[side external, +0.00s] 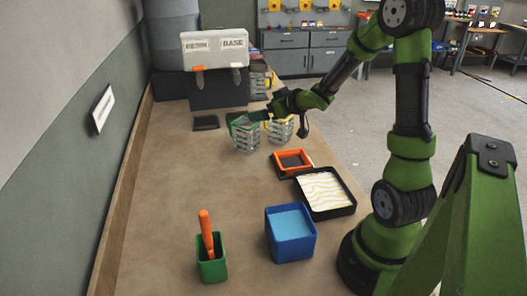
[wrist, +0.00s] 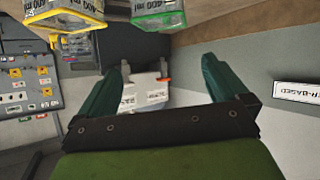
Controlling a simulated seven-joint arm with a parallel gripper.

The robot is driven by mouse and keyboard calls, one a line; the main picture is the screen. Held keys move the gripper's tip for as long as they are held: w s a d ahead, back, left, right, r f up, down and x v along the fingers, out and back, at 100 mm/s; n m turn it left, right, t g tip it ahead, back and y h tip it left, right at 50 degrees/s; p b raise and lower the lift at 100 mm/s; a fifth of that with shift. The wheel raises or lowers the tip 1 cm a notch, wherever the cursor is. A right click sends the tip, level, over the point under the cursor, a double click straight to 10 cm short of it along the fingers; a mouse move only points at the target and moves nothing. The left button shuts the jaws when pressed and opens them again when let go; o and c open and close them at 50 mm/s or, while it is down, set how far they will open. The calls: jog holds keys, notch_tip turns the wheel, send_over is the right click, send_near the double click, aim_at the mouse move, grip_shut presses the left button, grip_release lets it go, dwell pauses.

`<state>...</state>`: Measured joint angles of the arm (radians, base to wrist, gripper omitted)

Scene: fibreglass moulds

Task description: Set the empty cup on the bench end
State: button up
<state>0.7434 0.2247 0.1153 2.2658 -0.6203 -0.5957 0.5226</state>
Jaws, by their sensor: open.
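Two clear cups stand side by side on the bench (side external: 165,200): one with a green rim (side external: 246,138) and one with a yellow rim (side external: 281,128). In the wrist view the green-rimmed cup (wrist: 158,14) shows at the top centre and the yellow-rimmed cup (wrist: 66,14) at the top left, both cut off by the frame edge. I cannot tell which cup is empty. My gripper (side external: 242,119) is at the top of the green-rimmed cup in the side view. Its fingers (wrist: 160,70) are apart with nothing held between them; whether they touch the cup is unclear.
A white case (side external: 214,50) on a dark box stands behind the cups. Nearer are an orange frame (side external: 292,153), a black tray (side external: 325,215) with a wavy sheet, a blue bin (side external: 291,246) and a green holder (side external: 211,270) with an orange-handled tool.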

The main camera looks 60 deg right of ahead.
jog(key=s+a+r+m+g+h, duration=0.1)
jog(key=s+a+r+m+g, duration=0.15)
jog(key=a+r, duration=0.35)
jog(key=s+a+r+g+y, duration=0.2)
jog(key=s+a+y, duration=0.3)
jog(key=s+a, duration=1.1)
jog(key=a, duration=0.3)
jog(key=shift+a+r+y, duration=0.15)
jog(key=shift+r+y, duration=0.15)
jog(key=shift+a+g, duration=0.1)
jog(key=shift+g, duration=0.15)
